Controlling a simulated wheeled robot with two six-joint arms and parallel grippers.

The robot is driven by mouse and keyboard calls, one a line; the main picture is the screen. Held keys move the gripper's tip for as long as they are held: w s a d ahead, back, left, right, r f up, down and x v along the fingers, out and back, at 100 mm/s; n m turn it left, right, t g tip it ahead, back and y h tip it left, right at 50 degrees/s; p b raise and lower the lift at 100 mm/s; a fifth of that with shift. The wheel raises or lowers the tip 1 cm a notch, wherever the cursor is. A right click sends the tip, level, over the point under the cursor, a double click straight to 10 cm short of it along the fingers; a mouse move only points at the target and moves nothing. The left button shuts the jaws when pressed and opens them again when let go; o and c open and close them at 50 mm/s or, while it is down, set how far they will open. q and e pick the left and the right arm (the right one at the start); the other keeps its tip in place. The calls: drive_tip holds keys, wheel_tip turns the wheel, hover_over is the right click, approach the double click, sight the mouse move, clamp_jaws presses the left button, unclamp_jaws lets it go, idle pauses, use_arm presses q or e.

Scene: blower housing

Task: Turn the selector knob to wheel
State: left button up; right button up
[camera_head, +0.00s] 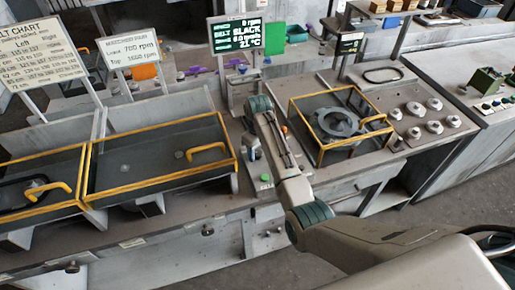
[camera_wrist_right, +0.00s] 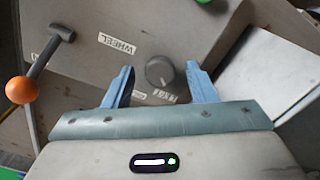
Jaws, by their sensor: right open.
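The selector knob (camera_wrist_right: 160,72) is a round dark grey knob on a grey panel in the right wrist view. A white label reading WHEEL (camera_wrist_right: 117,44) is on the panel to its upper left. Smaller labels are below the knob, partly hidden by my gripper. My right gripper (camera_wrist_right: 160,82) is open, its two blue fingers apart with the knob in view between their tips. I cannot tell whether either finger touches it. In the head view my right gripper (camera_head: 254,152) is over the control panel between the two stations, and the knob is hidden there. My left gripper is not in view.
A lever with an orange ball (camera_wrist_right: 21,90) is left of the knob in the right wrist view. In the head view, a display (camera_head: 236,33) stands behind my arm. Yellow-edged trays (camera_head: 160,183) are left, and a yellow-framed guard (camera_head: 340,92) is right.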

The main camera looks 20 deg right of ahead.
drive_tip(key=c, duration=1)
